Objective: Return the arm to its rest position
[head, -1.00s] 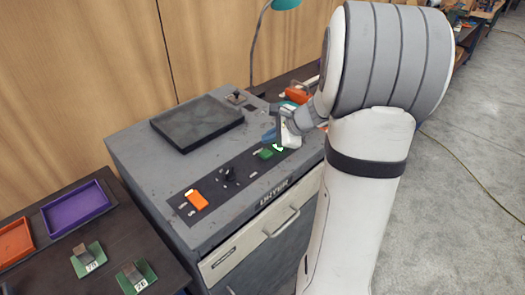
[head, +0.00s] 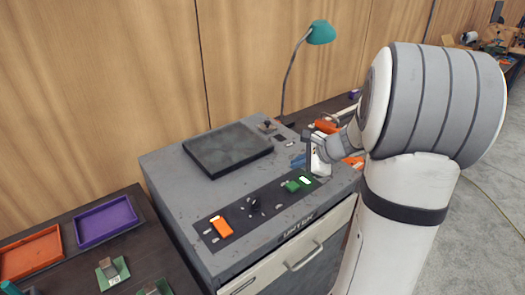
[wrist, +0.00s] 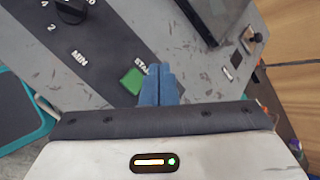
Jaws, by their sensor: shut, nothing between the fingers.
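My gripper (head: 298,162) is above the right end of the grey machine's control strip, close to the green start button (head: 297,185). In the wrist view its blue fingers (wrist: 158,85) are together with nothing between them. The green button (wrist: 133,81) lies just left of the fingertips there, and I cannot tell whether they touch it. My white and grey arm reaches in from the right and hides part of the machine's right side.
The grey machine (head: 172,170) carries a dark flat plate (head: 228,149), an orange switch (head: 221,227) and a black knob (head: 253,205). A teal lamp (head: 321,32) stands behind. Purple (head: 106,221) and orange (head: 30,254) trays lie left. The floor at right is clear.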

